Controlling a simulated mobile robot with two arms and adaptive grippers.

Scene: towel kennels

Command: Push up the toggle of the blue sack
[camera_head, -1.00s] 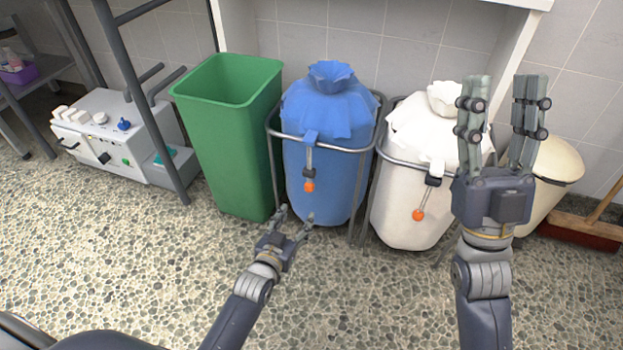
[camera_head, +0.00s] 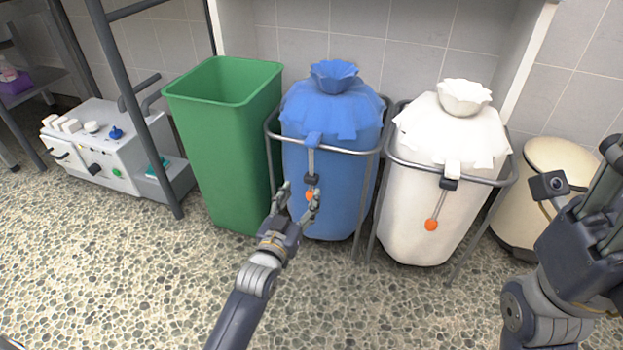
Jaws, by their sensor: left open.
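The blue sack (camera_head: 338,205) hangs in a metal frame in the middle, its gathered neck on top. A drawcord hangs down its front from a blue tab. A dark toggle (camera_head: 311,180) sits on the cord, and an orange ball (camera_head: 309,195) hangs just below it. My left gripper (camera_head: 300,190) is open in front of the sack, its fingers pointing up, one on each side of the orange ball in the picture. I cannot tell whether they touch it. My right gripper (camera_head: 610,190) is at the right edge, partly cut off; its fingertips are not clear.
A green bin (camera_head: 225,150) stands left of the blue sack. A white sack (camera_head: 430,210) with its own toggle and orange ball hangs on the right. A cream bin (camera_head: 552,160) stands beyond it. A white machine (camera_head: 100,150) is at left. The pebbled floor in front is clear.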

